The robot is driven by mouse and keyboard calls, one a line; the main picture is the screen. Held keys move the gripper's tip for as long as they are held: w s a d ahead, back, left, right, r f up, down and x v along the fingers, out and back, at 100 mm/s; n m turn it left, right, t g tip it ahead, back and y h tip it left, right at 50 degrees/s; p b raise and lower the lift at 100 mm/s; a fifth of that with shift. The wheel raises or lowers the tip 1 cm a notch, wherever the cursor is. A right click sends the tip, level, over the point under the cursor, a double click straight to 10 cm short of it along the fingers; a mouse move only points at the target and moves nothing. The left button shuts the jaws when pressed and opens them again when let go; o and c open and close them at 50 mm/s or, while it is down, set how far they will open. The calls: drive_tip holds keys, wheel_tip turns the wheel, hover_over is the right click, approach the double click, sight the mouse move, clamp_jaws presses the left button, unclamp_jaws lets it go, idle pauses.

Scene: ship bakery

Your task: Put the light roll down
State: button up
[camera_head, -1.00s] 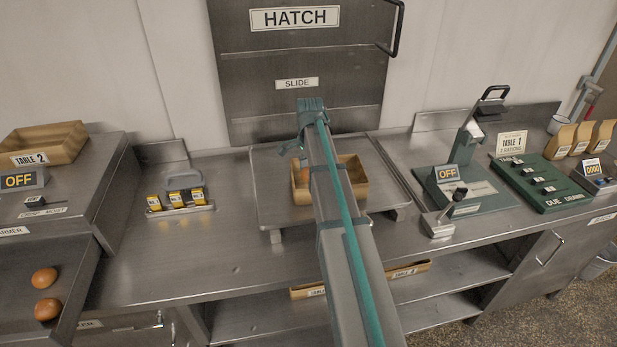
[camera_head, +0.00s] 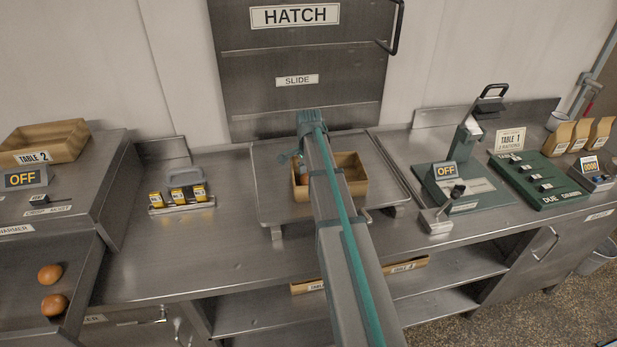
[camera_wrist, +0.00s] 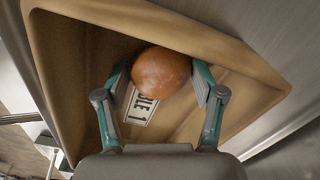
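A brown roll (camera_wrist: 161,72) is between my two fingertips in the wrist view, inside a tan box (camera_wrist: 255,68). My gripper (camera_wrist: 160,82) looks open around it, with a narrow gap visible at the left finger. In the head view the box (camera_head: 352,170) stands on a raised metal tray (camera_head: 270,207) below the hatch, with my gripper (camera_head: 299,166) reaching into its left part. My arm hides the box's middle and most of the roll there. A white label (camera_wrist: 141,108), partly covered, shows beside the roll. I cannot tell whether the roll touches the box floor.
Two rolls (camera_head: 52,288) lie on the lower left surface. A Table 2 box (camera_head: 45,143) stands above them. A small rack (camera_head: 180,199) is left of the tray. A green lever device (camera_head: 463,185) and green switch board (camera_head: 540,180) are to the right. Bare counter lies in front.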

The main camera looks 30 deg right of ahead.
drive_tip(key=shift+o, duration=1.1)
wheel_tip(320, 180, up, 12)
drive_tip(key=b, duration=0.4)
drive_tip(key=shift+r, duration=0.2)
